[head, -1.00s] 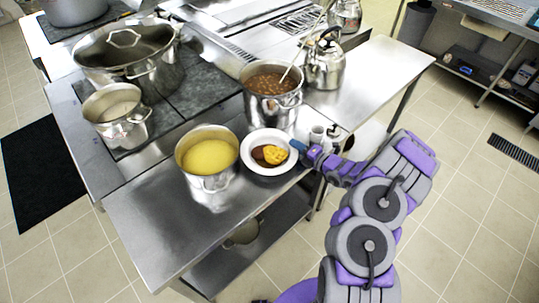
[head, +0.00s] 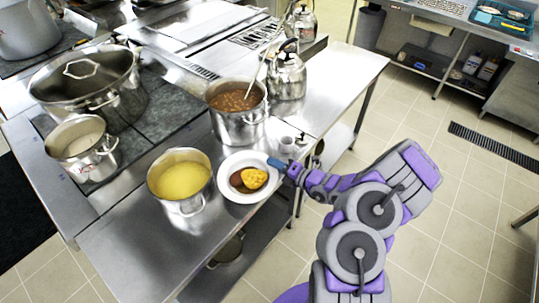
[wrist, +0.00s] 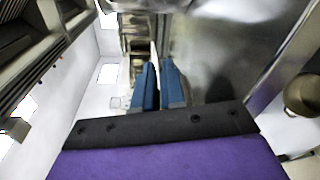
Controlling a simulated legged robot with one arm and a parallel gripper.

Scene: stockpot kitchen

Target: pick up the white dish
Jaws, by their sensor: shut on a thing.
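The white dish (head: 227,166) is a round plate with brown and yellow food in it, right of the pot of yellow soup in the head view. My gripper (head: 279,165) is shut on its right rim with blue fingertips. The dish appears close above the steel counter; any gap beneath it is hard to tell.
The yellow soup pot (head: 180,190) stands close left of the dish. A pot of brown stew (head: 238,125) and a kettle (head: 288,78) stand behind. The counter front (head: 135,240) is bare.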

